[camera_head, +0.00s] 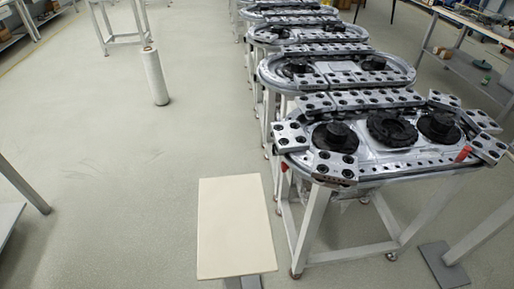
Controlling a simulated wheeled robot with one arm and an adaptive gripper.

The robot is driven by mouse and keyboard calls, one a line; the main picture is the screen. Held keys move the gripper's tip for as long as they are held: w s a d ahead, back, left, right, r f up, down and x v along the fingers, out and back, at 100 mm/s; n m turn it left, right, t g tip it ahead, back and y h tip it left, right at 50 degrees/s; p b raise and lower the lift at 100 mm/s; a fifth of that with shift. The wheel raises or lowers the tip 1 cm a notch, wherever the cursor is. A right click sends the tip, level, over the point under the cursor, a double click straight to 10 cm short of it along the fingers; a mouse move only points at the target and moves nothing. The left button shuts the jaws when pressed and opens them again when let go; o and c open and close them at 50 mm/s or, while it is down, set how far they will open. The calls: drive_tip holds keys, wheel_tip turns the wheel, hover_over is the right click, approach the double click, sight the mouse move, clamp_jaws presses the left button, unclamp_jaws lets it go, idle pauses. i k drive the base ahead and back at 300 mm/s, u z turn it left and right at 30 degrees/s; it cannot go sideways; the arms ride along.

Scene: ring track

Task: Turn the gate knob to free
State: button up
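The nearest ring track (300,171) is an oval metal table with drilled silver blocks along its rim, at the right of the head view. On its top sit a left black round part (335,137), a ribbed black middle part (391,129) and a right black round part (438,126). A small red piece (463,154) is on the front right rim, and another red piece (284,164) is at the left edge. I cannot tell which part is the gate knob or how it is turned. My gripper is not in view.
A cream flat panel (236,228) stands left of the nearest track. More oval tracks (335,72) line up behind it. A white cylinder (155,76) stands on the floor farther left. The floor (100,150) at left is mostly clear. Shelving (470,70) stands at the right.

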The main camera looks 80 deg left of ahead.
sight(284, 167)
drive_tip(key=k, duration=0.3)
drive_tip(key=u, duration=3.2)
drive_tip(key=k, duration=0.65)
drive_tip(key=u, duration=1.15)
drive_tip(key=i, duration=1.05)
drive_tip(key=u, duration=0.5)
drive_tip(key=i, duration=1.4)
drive_tip(key=z, duration=0.95)
drive_tip(key=i, duration=0.75)
drive_tip(key=z, duration=0.9)
